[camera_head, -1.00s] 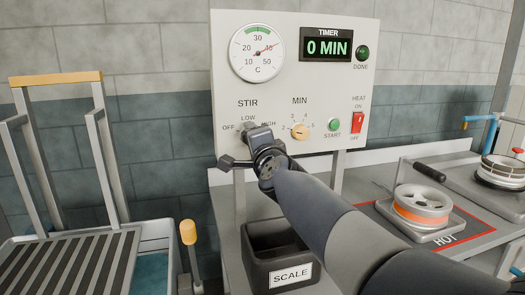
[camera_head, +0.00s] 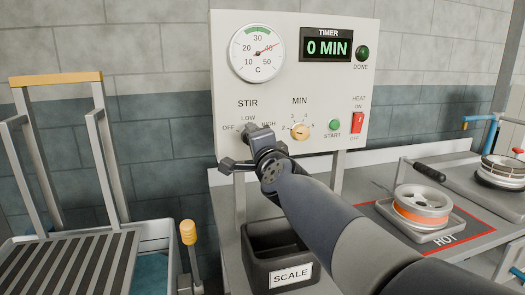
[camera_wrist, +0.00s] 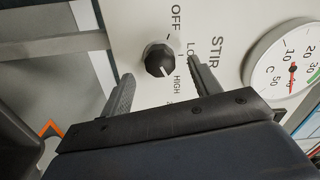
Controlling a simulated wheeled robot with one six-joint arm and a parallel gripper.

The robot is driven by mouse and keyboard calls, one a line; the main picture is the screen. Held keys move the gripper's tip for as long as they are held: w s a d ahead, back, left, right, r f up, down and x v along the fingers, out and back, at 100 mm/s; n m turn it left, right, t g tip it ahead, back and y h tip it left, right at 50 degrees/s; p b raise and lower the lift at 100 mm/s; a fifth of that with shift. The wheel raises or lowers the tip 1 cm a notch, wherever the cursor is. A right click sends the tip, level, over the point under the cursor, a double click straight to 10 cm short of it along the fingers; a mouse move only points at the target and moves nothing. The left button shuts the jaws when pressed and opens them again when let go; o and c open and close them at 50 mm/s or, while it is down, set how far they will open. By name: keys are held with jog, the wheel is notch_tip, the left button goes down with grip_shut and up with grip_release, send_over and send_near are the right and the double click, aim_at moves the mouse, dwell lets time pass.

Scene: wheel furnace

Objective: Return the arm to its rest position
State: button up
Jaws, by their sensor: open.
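My gripper (camera_head: 246,144) is in front of the STIR knob on the white control panel (camera_head: 290,75). In the wrist view my gripper (camera_wrist: 160,70) is open, with its two fingers apart. The dark STIR knob (camera_wrist: 160,60) shows between and beyond the fingers, and no finger appears closed on it. Its pointer seems turned toward HIGH, but the mark is small. In the head view my gripper hides most of this knob. My arm reaches in from the lower right.
The panel also has a MIN knob (camera_head: 299,131), green START button (camera_head: 334,125), red HEAT switch (camera_head: 357,122) and timer (camera_head: 327,46) reading 0 MIN. The SCALE bin (camera_head: 285,245) is below my arm. An orange-rimmed wheel (camera_head: 421,205) sits at HOT. A rack (camera_head: 75,265) stands left.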

jog(key=p+v, duration=0.1)
jog(key=v, duration=0.7)
jog(key=w+a+n+p, duration=0.3)
jog(key=w+n+p, duration=0.4)
jog(key=n, duration=1.4)
jog(key=w, duration=0.3)
jog(key=shift+w+n, duration=0.35)
jog(key=shift+n, duration=0.05)
jog(key=shift+r, duration=0.1)
